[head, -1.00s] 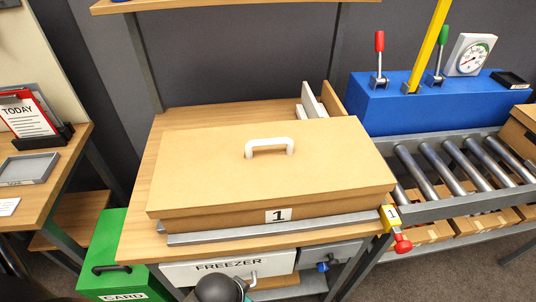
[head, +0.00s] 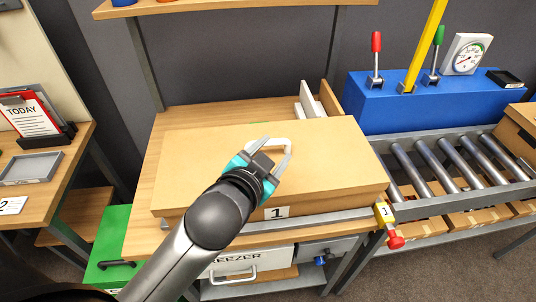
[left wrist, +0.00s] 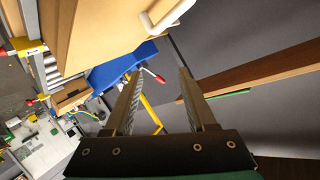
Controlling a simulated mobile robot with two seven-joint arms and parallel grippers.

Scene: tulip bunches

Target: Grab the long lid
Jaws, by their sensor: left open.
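The long lid (head: 200,150) is a wide tan cover on the box marked 1, lying flat on the wooden bench. Its white bar handle (head: 285,144) stands at the middle of the top, partly hidden by my left gripper. My left gripper (head: 278,149) is open over the lid, its fingertips close to the handle; I cannot tell whether they touch it. In the left wrist view the open fingers (left wrist: 160,74) are empty, and the handle (left wrist: 168,19) and lid (left wrist: 98,30) show beyond them at the top. My right gripper is in neither view.
A blue block (head: 425,105) with levers and a gauge stands behind a roller conveyor (head: 450,170) at right. A yellow tag with a red knob (head: 389,226) sits at the bench's right corner. A shelf (head: 240,7) hangs above the back. A green bin (head: 113,250) stands lower left.

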